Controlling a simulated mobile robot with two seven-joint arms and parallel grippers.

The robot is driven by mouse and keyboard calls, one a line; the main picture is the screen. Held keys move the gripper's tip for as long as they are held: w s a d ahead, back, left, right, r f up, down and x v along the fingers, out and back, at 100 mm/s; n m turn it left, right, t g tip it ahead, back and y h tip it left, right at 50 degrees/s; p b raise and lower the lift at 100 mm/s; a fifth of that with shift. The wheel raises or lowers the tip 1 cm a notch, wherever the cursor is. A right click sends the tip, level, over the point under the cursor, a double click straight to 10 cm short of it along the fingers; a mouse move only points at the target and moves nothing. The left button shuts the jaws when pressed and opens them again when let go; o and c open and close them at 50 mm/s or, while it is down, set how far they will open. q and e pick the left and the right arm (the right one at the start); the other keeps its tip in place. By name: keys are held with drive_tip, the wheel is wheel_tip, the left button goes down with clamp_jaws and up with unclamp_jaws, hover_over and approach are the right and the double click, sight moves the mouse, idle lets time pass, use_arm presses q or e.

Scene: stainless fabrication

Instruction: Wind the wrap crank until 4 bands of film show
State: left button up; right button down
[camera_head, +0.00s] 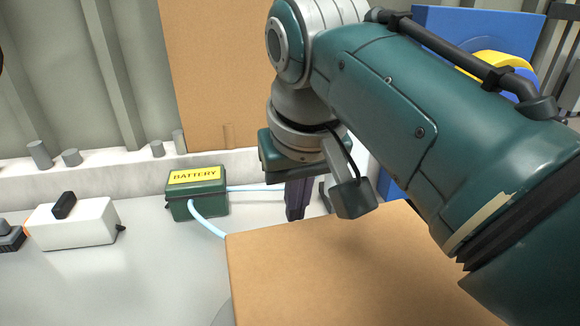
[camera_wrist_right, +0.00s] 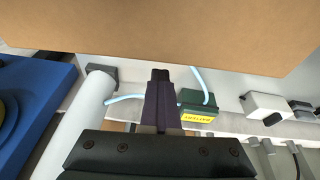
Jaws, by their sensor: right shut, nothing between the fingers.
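A plain brown cardboard box (camera_head: 330,265) stands at the front of the bench in the head view. It fills the top of the right wrist view (camera_wrist_right: 170,30); I make out no film band on its visible faces. A curved grey edge (camera_head: 222,314) shows under its left corner. My right gripper (camera_head: 296,215) is shut and empty, pointing down just behind the box. Its dark fingers (camera_wrist_right: 160,72) show together in the wrist view. A pale upright cylinder (camera_wrist_right: 85,120) stands beside it. I cannot make out the crank; my right arm hides much of that side.
A green battery box (camera_head: 197,205) with pale blue cables and a white case (camera_head: 72,222) stand on the bench to the left. A blue panel with a yellow ring (camera_head: 490,62) is at the back right. A tall brown board (camera_head: 210,70) stands behind.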

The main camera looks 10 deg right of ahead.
use_arm(q)
wheel_tip(320, 180, down, 2)
drive_tip(key=shift+f+b, duration=0.1)
drive_tip(key=shift+b, duration=0.6)
use_arm(e)
drive_tip(key=shift+w+a, duration=0.65)
drive_tip(key=shift+w, duration=0.15)
use_arm(q)
drive_tip(key=shift+r, duration=0.2)
use_arm(e)
drive_tip(key=shift+r, duration=0.1)
